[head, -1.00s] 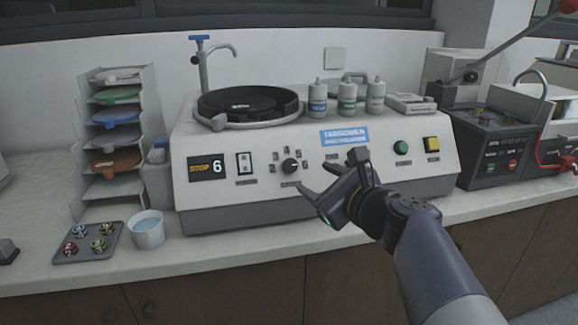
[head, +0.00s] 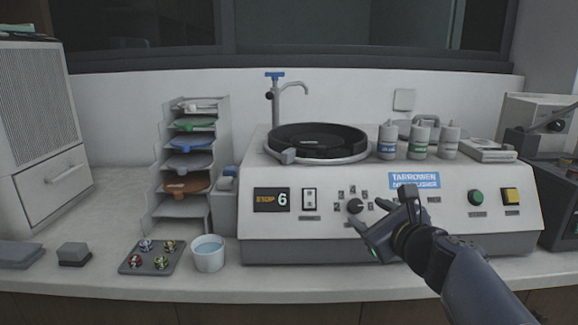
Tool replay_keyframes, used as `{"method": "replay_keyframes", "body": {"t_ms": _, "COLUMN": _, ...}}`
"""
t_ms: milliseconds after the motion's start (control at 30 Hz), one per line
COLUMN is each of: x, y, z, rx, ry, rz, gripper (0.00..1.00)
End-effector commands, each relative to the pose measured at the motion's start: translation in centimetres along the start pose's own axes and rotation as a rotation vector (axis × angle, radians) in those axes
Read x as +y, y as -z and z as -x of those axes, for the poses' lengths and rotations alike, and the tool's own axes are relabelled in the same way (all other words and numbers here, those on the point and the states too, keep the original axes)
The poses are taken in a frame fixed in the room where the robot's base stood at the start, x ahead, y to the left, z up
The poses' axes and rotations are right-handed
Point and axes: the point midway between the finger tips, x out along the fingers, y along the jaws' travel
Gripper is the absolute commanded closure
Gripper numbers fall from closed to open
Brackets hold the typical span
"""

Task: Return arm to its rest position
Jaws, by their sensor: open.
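My gripper (head: 366,213) is open and empty, with its two fingers spread. It is in front of the sloped front panel of the grinder-polisher (head: 300,225), just right of the rotary knob (head: 355,206) in the picture. I cannot tell whether a finger touches the panel. My arm comes in from the lower right corner. The panel display (head: 272,199) reads STOP and 6. The green button (head: 476,197) and yellow switch (head: 510,196) are right of my gripper. Part of the blue label (head: 414,180) is hidden behind my gripper.
A tray of small mounted samples (head: 152,257) and a cup of liquid (head: 208,253) stand left of the machine. Behind them is a rack of coloured discs (head: 190,165). Bottles (head: 419,141) stand on the machine top. The counter's front edge (head: 270,283) is clear.

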Motion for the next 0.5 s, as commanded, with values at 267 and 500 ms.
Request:
{"method": "replay_keyframes", "body": {"t_ms": 267, "x": 0.0, "y": 0.0, "z": -3.8, "rx": -0.001, "ry": -0.001, "rz": -0.001, "gripper": 0.48}}
{"method": "replay_keyframes", "body": {"t_ms": 500, "x": 0.0, "y": -0.1, "z": -4.7, "rx": -0.001, "ry": 0.000, "rz": 0.000, "gripper": 0.48}}
